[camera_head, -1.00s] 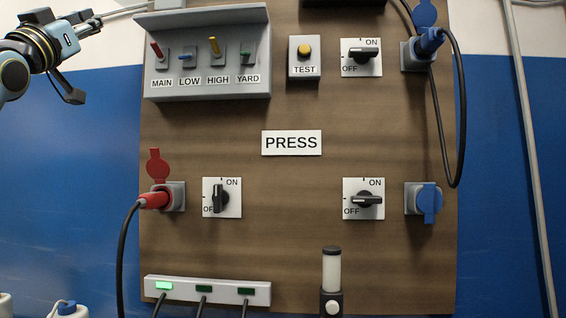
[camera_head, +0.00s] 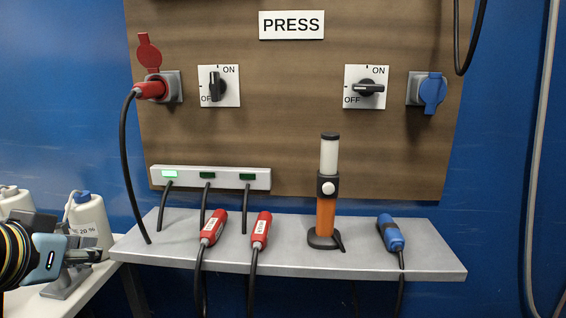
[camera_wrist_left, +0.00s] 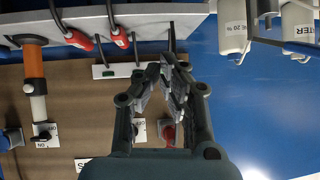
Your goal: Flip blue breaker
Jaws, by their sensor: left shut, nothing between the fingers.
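The blue breaker lever is out of sight in both current views; the grey breaker box is above the top of the head view. My left gripper (camera_head: 92,256) is at the lower left of the head view, beside the white bottles and apart from the board. In the left wrist view, which looks upside down at the board, its fingers (camera_wrist_left: 168,62) are closed together with nothing between them. My right gripper is not in view.
A grey shelf (camera_head: 300,256) below the board (camera_head: 290,110) carries red plugs (camera_head: 212,228), an orange lamp (camera_head: 326,215) and a blue plug (camera_head: 390,233). Rotary switches (camera_head: 217,87) and sockets are on the board. A white bottle (camera_head: 90,220) stands behind my left gripper.

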